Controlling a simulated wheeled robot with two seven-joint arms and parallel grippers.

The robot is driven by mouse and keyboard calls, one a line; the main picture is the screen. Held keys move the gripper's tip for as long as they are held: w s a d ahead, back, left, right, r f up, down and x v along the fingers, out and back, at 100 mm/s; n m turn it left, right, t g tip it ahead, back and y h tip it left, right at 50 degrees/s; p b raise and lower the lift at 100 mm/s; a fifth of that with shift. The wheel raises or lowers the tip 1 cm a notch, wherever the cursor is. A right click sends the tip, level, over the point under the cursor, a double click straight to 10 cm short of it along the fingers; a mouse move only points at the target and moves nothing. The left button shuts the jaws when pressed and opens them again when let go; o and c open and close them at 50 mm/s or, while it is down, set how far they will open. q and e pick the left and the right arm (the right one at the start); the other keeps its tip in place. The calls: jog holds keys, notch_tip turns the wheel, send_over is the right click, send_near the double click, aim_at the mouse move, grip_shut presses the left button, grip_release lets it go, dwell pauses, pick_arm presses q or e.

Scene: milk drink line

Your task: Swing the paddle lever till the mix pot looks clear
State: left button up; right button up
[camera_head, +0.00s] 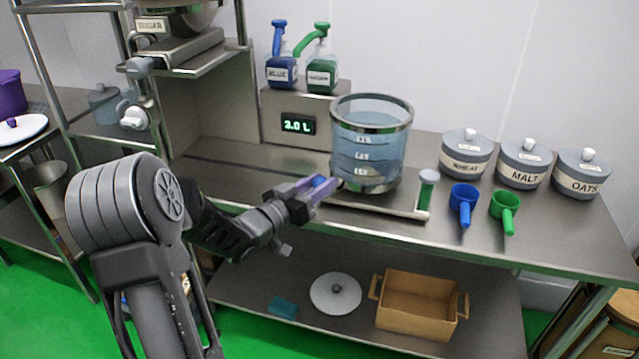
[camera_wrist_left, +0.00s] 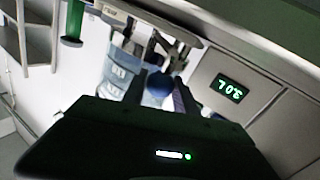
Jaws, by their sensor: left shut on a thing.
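The mix pot (camera_head: 368,150) is a clear, graduated vessel with a metal rim, holding see-through pale blue liquid. Metal parts show at its bottom. My left gripper (camera_head: 318,190) is at the pot's lower left, shut on a blue ball knob (camera_head: 319,182). In the left wrist view the knob (camera_wrist_left: 158,84) sits between the fingers, with the pot (camera_wrist_left: 118,72) behind, upside down. The knob appears to be the end of the paddle lever, whose rod is mostly hidden. My right gripper is not in view.
A display (camera_head: 298,125) reads 3.0 L. Blue and green scoops (camera_head: 463,200) (camera_head: 505,207) and lidded jars (camera_head: 465,155) stand farther right. Dye bottles (camera_head: 281,70) stand behind.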

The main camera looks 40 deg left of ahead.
pick_arm(q)
grip_shut()
dwell(0.8)
